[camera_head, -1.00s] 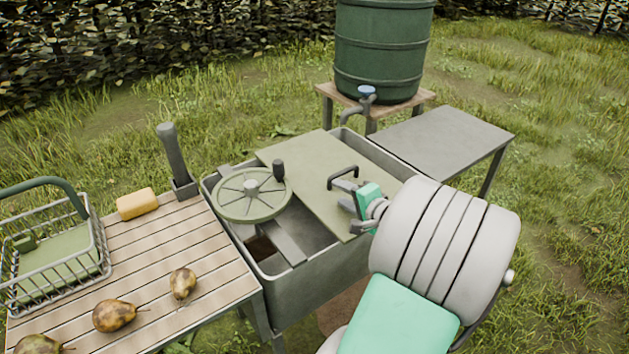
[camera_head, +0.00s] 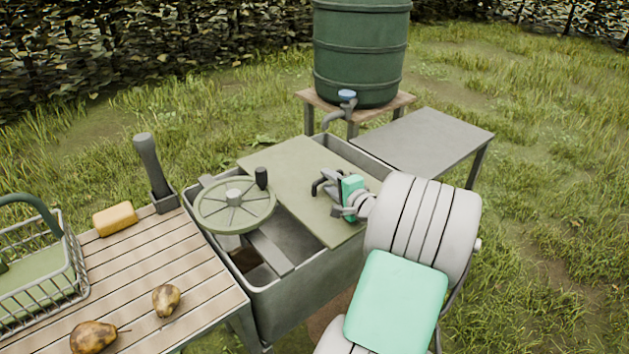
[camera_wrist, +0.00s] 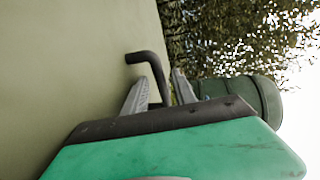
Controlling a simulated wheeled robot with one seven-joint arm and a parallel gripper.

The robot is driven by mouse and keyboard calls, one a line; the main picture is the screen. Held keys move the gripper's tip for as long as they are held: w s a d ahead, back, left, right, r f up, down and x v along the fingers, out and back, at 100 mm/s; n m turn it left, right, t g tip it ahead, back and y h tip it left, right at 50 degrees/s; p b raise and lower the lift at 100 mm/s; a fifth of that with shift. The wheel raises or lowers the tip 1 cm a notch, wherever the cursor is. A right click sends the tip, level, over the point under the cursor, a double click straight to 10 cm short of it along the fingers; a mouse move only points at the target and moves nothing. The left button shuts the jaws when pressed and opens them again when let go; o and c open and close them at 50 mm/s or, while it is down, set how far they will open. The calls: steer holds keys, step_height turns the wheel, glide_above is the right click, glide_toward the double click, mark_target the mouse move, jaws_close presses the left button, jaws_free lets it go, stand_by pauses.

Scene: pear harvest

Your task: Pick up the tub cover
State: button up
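The tub cover (camera_head: 290,178) is a flat olive-green board lying across the grey tub (camera_head: 318,290). Its dark bent handle (camera_wrist: 149,60) shows in the wrist view, standing up from the cover's face. My gripper (camera_head: 330,192) is over the cover at the handle, which it partly hides in the head view. In the wrist view my gripper (camera_wrist: 160,88) has its two grey fingers apart, with the handle's bar running between them. I see no clear contact between fingers and bar.
A spoked wheel (camera_head: 236,204) sits on the tub's left part, beside the cover. A green barrel (camera_head: 360,55) with a tap stands behind. A bare grey table (camera_head: 425,140) is at the right. A slatted table (camera_head: 150,265) with pears and a yellow block is at the left.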

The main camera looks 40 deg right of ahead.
jaws_close()
stand_by(1.0)
steer(key=shift+r, duration=0.1)
